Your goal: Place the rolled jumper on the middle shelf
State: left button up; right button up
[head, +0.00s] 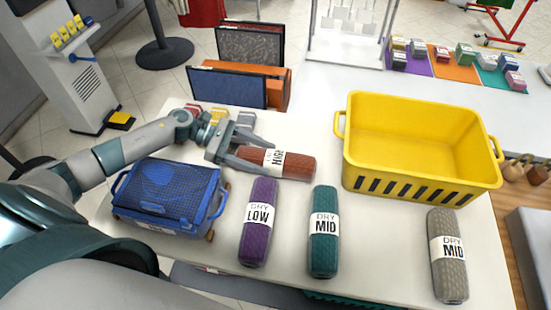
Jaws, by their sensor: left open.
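Several rolled jumpers with white labels lie on the white table. A red-brown roll labelled HIGH (298,164) lies crosswise at my left gripper (266,158). That gripper is open, its fingers at the roll's left end; I cannot tell whether they touch it. A purple roll labelled LOW (261,195), a teal roll labelled DRY MID (325,255) and a grey roll labelled DRY MID (452,280) lie nearer, lengthwise and apart. I cannot make out a middle shelf in this view. My right gripper is not in view.
A yellow basket (420,185) stands at the right back of the table (385,240). A blue mesh-topped container (165,190) sits at the left, below my left arm. Framed dark panels (228,90) stand behind the table. Bare table lies between the teal and grey rolls.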

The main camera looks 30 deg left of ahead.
pick_arm(q)
jog(key=shift+p+x, duration=0.4)
jog(key=shift+x, duration=0.5)
jog(key=shift+w+d+f, duration=0.1)
jog(key=shift+d, duration=0.2)
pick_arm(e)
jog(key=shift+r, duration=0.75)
pick_arm(q)
jog(key=shift+c, duration=0.6)
jog(key=c, duration=1.1)
jog(key=shift+c, duration=0.2)
jog(key=shift+r, duration=0.2)
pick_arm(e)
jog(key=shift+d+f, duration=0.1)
